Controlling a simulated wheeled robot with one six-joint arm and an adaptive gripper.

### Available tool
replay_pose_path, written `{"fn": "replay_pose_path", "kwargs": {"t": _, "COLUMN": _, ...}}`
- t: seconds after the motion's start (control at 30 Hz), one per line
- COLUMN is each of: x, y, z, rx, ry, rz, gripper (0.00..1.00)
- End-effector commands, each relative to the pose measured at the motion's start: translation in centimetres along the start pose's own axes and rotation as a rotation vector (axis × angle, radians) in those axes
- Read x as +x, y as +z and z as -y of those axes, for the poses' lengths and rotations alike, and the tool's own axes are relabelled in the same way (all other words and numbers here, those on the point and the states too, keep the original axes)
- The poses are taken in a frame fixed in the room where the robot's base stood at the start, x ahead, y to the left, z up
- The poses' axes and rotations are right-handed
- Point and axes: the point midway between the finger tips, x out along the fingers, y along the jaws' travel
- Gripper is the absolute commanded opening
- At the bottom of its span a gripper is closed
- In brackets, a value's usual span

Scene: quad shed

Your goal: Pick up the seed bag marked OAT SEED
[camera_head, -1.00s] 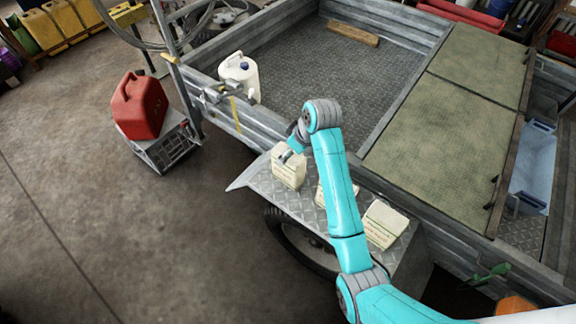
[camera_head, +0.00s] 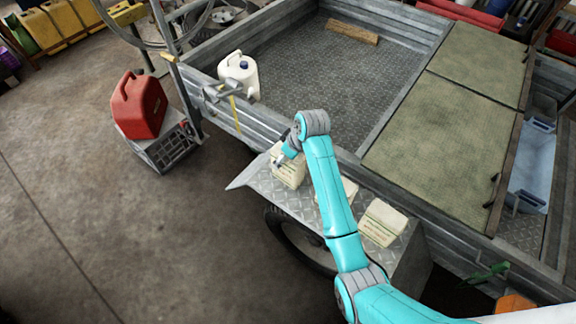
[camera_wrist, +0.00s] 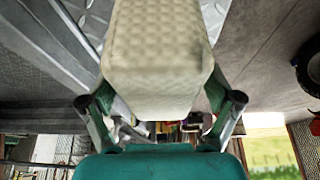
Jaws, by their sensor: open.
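Three pale seed bags stand in a row on the metal fender ledge beside the trailer: a left bag (camera_head: 290,176), a middle bag (camera_head: 349,190) partly hidden by my arm, and a right bag (camera_head: 383,222). Their print is too small to read, so I cannot tell which is marked OAT SEED. My gripper (camera_head: 282,161) is at the top of the left bag. In the wrist view, my open gripper (camera_wrist: 162,108) has a finger on each side of a cream, textured bag (camera_wrist: 158,55). Whether the fingers touch it is unclear.
The trailer wall (camera_head: 345,160) runs just behind the ledge. A white jug (camera_head: 240,76) stands at the trailer's corner. A red fuel can (camera_head: 139,105) sits on a grey crate (camera_head: 170,148) to the left. The concrete floor in front is clear.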

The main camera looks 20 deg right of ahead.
Motion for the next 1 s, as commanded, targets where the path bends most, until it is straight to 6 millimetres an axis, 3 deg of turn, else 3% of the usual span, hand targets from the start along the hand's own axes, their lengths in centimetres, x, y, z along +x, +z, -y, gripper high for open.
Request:
{"fn": "replay_pose_path", "kwargs": {"t": 0.63, "x": 0.43, "y": 0.20, "z": 0.01, "rx": 0.000, "ry": 0.000, "rz": 0.000, "gripper": 0.90}}
{"fn": "replay_pose_path", "kwargs": {"t": 0.67, "x": 0.43, "y": 0.20, "z": 0.01, "rx": 0.000, "ry": 0.000, "rz": 0.000, "gripper": 0.85}}
{"fn": "replay_pose_path", "kwargs": {"t": 1.0, "x": 0.43, "y": 0.19, "z": 0.01, "rx": 0.000, "ry": 0.000, "rz": 0.000, "gripper": 0.00}}
